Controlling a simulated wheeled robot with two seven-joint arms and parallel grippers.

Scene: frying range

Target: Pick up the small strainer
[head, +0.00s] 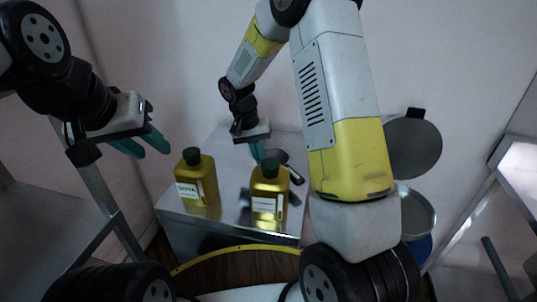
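A small dark round thing with a handle, which looks like the small strainer (277,156), lies on the metal table behind the right-hand bottle. It is partly hidden by that bottle and my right arm. My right gripper (257,152) points down just left of it, close in the picture; whether they touch I cannot tell. Only one teal finger shows clearly there. My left gripper (143,144) is at the left, in front of the wall, with its two teal fingers apart and nothing between them.
Two yellow bottles with dark caps, a left one (194,182) and a right one (264,190), stand on the metal table (228,158). A round grey lid (414,148) stands raised at the right above a round container (416,212). Metal frames stand at both sides.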

